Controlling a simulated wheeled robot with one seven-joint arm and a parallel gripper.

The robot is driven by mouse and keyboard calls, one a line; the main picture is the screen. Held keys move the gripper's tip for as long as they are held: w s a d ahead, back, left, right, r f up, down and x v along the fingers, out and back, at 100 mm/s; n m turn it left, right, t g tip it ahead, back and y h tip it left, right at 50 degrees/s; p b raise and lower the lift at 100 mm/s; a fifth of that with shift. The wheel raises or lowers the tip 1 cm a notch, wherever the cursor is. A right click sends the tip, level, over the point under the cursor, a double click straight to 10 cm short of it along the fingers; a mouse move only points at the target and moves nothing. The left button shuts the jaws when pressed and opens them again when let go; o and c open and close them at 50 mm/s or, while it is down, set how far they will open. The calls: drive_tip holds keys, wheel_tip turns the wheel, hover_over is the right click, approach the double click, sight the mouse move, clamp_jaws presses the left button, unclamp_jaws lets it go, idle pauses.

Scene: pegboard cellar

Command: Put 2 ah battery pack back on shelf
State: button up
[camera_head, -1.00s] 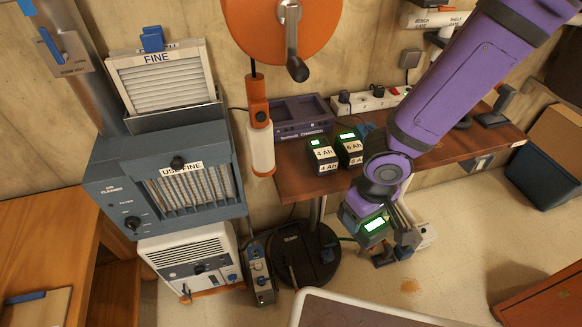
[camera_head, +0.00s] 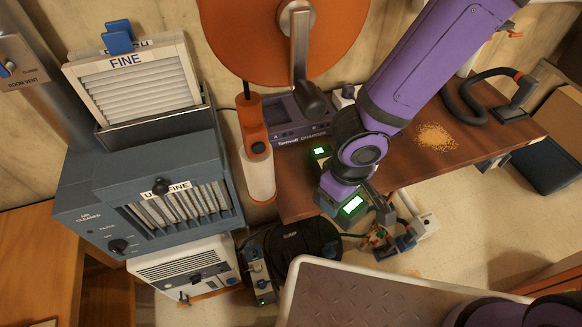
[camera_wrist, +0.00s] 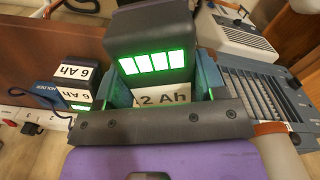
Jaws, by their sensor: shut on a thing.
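My gripper (camera_wrist: 160,85) is shut on the 2 Ah battery pack (camera_wrist: 150,35), a dark block with a lit green display and a white "2 Ah" label. In the head view the held pack (camera_head: 341,191) is at the front edge of the brown wooden shelf (camera_head: 296,196), below my wrist. A 4 Ah pack (camera_head: 318,163) with a green light stands on the shelf just behind it, partly hidden. A 6 Ah pack (camera_wrist: 72,85) shows at the left in the wrist view. In the head view my arm hides it.
A purple charger (camera_head: 293,132) sits at the back of the shelf. An orange reel (camera_head: 255,40) with a crank hangs in front. The grey air cleaner (camera_head: 140,200) stands left. Sawdust (camera_head: 436,137) lies on bare shelf to the right of my arm.

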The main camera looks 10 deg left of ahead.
drive_tip(key=w+a, duration=0.2)
drive_tip(key=a, duration=0.2)
drive_tip(key=w+a+f, duration=0.1)
drive_tip(key=w+a, duration=0.5)
drive_tip(key=a, duration=0.1)
drive_tip(key=shift+a+f, duration=0.15)
drive_tip(key=shift+a, duration=0.15)
drive_tip(key=shift+a+f, duration=0.15)
drive_tip(key=shift+f, duration=0.1)
drive_tip(key=shift+w+f, duration=0.1)
drive_tip(key=shift+f, duration=1.4)
drive_tip(key=shift+f, duration=0.1)
drive_tip(key=o, duration=0.6)
drive_tip(key=shift+o, duration=0.3)
wheel_tip(320, 180, up, 8)
drive_tip(key=shift+f, duration=0.15)
